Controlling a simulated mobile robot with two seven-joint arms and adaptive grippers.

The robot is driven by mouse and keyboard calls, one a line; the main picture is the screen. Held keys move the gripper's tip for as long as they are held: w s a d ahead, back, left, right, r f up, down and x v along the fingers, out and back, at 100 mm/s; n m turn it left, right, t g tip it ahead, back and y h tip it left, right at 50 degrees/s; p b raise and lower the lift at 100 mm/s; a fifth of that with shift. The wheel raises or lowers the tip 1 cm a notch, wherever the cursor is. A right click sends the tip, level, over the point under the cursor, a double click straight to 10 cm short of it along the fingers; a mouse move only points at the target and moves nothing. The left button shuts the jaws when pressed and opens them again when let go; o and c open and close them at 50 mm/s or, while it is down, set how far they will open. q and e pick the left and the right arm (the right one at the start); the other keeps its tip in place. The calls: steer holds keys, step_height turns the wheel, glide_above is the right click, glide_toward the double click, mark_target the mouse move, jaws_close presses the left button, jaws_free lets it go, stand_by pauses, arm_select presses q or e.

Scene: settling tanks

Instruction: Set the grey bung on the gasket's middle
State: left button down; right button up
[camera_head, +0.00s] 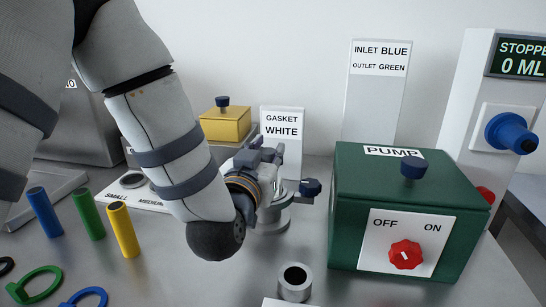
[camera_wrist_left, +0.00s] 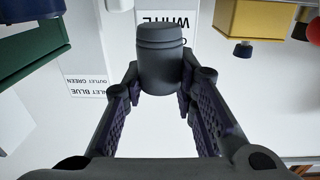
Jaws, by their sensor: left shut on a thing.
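My left gripper (camera_head: 268,158) is in the middle of the head view, over a round grey metal fitting (camera_head: 272,222) with a dark-blue knob at its right. In the left wrist view, the gripper (camera_wrist_left: 163,88) is shut on the grey bung (camera_wrist_left: 163,62), a dark grey stubby cylinder between its fingers. I cannot make out the bung in the head view, where the hand covers that spot. A sign (camera_head: 282,125) behind reads "GASKET WHITE". I cannot make out a white gasket; the hand and forearm hide part of the fitting. My right gripper is not in view.
A green pump box (camera_head: 405,190) with a red dial stands close right. A short hollow grey cylinder (camera_head: 295,282) stands in front. Blue, green and yellow tubes (camera_head: 122,228) and coloured rings (camera_head: 36,284) are at left. A yellow box (camera_head: 224,124) stands behind my forearm.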

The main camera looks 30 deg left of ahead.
arm_select(q)
step_height(320, 180, down, 2)
steer(key=shift+s+f, duration=0.1)
steer(key=shift+s+a+r, duration=0.1)
steer(key=shift+s+r, duration=0.15)
steer(key=shift+r, duration=0.3)
steer(key=shift+w+f, duration=0.15)
steer(key=shift+f, duration=0.5)
steer(key=c, duration=1.3)
jaws_free()
steer(key=shift+c, duration=0.2)
steer(key=shift+o, duration=0.2)
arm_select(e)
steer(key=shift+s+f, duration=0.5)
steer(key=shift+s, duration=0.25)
arm_select(q)
steer(key=shift+r, duration=0.15)
